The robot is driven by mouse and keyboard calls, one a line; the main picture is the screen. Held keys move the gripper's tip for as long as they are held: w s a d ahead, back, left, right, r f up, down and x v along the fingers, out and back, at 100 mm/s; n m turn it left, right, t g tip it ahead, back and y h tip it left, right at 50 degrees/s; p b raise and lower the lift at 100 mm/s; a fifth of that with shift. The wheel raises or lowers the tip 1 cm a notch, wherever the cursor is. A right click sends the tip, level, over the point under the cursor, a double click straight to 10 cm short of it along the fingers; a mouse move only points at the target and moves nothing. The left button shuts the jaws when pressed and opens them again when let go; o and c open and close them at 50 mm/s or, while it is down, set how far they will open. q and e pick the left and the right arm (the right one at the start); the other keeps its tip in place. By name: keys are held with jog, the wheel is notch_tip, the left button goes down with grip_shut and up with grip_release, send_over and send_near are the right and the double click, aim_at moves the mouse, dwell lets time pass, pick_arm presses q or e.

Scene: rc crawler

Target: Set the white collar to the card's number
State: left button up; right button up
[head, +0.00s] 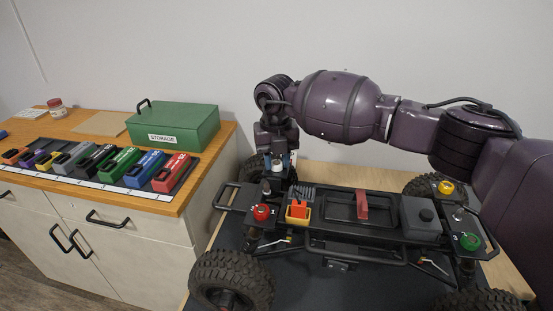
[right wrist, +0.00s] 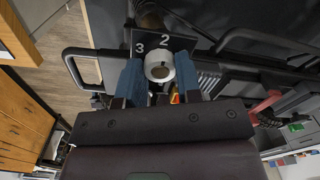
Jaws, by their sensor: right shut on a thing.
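The white collar (right wrist: 160,67) sits by a black plate (right wrist: 146,41) in the right wrist view. The digits 3 and 2 show on the plate, 3 to the left and 2 above the collar; other digits are hidden. A dark mark shows on the collar's face. My right gripper (head: 278,161) reaches down at the crawler's far left corner. Its two blue fingers (right wrist: 160,78) are shut on the collar, one on each side. I cannot read a card's number; a small pale sheet (head: 32,113) lies far left on the counter. My left gripper is not in view.
The crawler (head: 330,234) carries a red knob (head: 261,212), a yellow knob (head: 445,187) and a green knob (head: 470,241). A tube bumper (head: 225,194) is close to my right gripper. The counter at left holds a green storage box (head: 173,126) and several coloured cases.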

jog(key=n, duration=0.3)
jog(key=shift+n, duration=0.3)
jog(key=n, duration=0.3)
jog(key=shift+n, duration=0.3)
jog(key=shift+n+b, duration=0.4)
jog(key=shift+n, duration=1.9)
jog(key=o, duration=0.9)
jog(key=shift+o, duration=0.2)
